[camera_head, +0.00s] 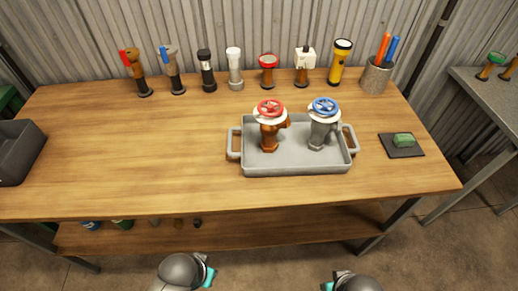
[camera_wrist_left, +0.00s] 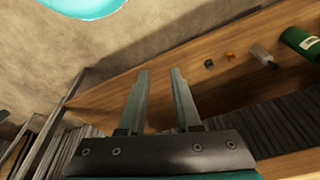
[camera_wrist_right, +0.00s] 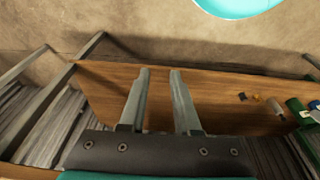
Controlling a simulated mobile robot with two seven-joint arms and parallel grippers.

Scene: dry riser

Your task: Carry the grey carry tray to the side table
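The grey carry tray (camera_head: 294,166) sits on the right half of the wooden workbench (camera_head: 110,180), with a loop handle at its left and right ends. A brown valve with a red handwheel (camera_head: 269,125) and a grey valve with a blue handwheel (camera_head: 321,122) stand upright in it. The side table (camera_head: 490,101) is at the right, apart from the bench. My left gripper (camera_wrist_left: 160,75) is open and empty, in front of the bench. My right gripper (camera_wrist_right: 159,75) is also open and empty there. In the head view only the wrists show at the bottom edge.
Several fittings and a yellow flashlight (camera_head: 340,62) line the bench's back edge beside a pen cup (camera_head: 376,77). A green sponge on a dark mat (camera_head: 403,150) lies right of the tray. A dark bin (camera_head: 18,152) stands at left. The side table's front is clear.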

